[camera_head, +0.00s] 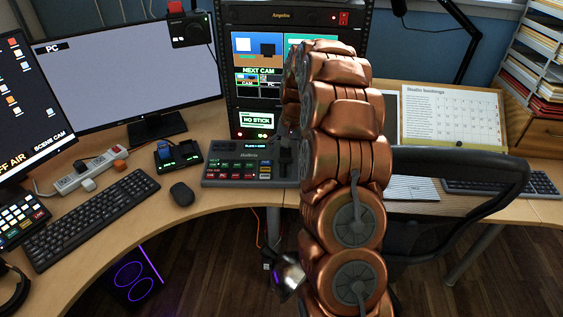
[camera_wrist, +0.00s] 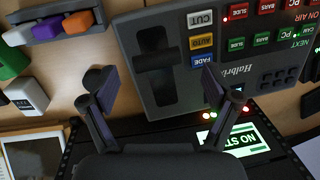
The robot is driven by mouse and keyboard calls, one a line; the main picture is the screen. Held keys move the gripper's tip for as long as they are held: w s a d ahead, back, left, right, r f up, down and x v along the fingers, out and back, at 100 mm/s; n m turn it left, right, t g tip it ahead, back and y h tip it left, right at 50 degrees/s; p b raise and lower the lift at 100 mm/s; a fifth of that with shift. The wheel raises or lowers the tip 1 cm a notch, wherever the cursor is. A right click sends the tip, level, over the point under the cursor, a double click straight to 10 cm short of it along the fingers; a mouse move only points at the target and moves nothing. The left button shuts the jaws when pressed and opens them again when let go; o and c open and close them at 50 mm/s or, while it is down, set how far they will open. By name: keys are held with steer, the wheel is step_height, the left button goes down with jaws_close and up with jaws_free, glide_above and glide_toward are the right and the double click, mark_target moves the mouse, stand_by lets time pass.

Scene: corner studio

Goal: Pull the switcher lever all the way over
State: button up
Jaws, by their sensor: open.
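The grey switcher panel (camera_head: 225,173) lies on the desk below the rack. In the wrist view the switcher (camera_wrist: 183,98) fills the upper middle, with its labelled buttons to the right. Its dark lever (camera_wrist: 154,58) has a wide crossbar and sits at a long slot, beside the CUT, AUTO and FADE buttons. In the head view the lever (camera_head: 285,152) shows just left of my arm. My gripper (camera_wrist: 156,84) is open, its two fingers spread on either side of the lever's line, with nothing between them. I cannot tell how high it is above the lever.
The rack screen (camera_head: 262,72) stands behind the switcher and reads NEXT CAM. A small display (camera_head: 257,121) below reads NO STICK. A mouse (camera_head: 182,194), keyboard (camera_head: 95,219) and battery dock (camera_head: 178,157) lie to the left. A chair (camera_head: 440,190) stands close on the right.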

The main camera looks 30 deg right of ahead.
mark_target(285, 161)
steer(key=shift+w+a+f, duration=0.1)
steer(key=shift+a+f, duration=0.05)
steer(key=shift+f, duration=0.8)
steer(key=shift+w+a+f, duration=0.1)
steer(key=shift+f, duration=0.85)
